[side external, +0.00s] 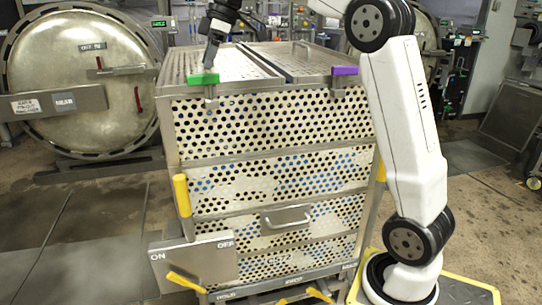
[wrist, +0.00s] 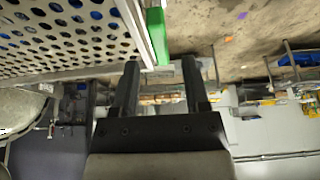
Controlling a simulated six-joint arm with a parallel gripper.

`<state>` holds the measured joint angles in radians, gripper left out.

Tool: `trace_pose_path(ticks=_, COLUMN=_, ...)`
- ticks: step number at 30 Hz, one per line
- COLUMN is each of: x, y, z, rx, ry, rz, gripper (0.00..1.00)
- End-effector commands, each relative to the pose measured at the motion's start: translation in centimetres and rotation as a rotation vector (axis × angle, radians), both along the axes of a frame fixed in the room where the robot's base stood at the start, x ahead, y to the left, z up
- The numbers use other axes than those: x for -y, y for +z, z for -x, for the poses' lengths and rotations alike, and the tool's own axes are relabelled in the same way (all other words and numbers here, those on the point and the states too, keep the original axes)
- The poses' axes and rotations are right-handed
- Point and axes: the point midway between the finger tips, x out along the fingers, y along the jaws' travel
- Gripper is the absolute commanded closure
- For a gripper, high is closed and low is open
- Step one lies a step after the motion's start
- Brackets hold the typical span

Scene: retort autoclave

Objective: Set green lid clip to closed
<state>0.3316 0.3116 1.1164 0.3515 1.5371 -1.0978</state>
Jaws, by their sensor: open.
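The green lid clip (side external: 203,79) sits at the top front left edge of the perforated metal crate (side external: 275,125). My gripper (side external: 208,67) points down just above the clip, at its upper side. In the wrist view the green clip (wrist: 157,36) lies just beyond the fingertips, beside the crate's rim, between the lines of the two fingers. My gripper (wrist: 160,68) is open, with nothing between the fingers. I cannot tell whether they touch the clip. A metal catch hangs below the green part.
A purple clip (side external: 345,71) sits at the crate's front right corner. The perforated lids (side external: 228,66) cover the top. A yellow-gripped lever (side external: 182,196) and an ON/OFF plate (side external: 196,259) stand at the lower left. A round autoclave door (side external: 80,72) is behind left.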

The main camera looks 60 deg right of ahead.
Motion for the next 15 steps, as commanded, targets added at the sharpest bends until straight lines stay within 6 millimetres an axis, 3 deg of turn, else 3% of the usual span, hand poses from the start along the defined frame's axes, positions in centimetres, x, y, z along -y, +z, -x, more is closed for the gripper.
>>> trace_pose_path(ticks=7, x=-0.7, y=-2.4, z=-0.7, rx=0.000, ry=0.001, rz=0.001, gripper=0.41)
trace_pose_path(ticks=15, x=-1.0, y=-3.2, z=-0.9, rx=0.001, ry=0.001, rz=0.001, gripper=0.41)
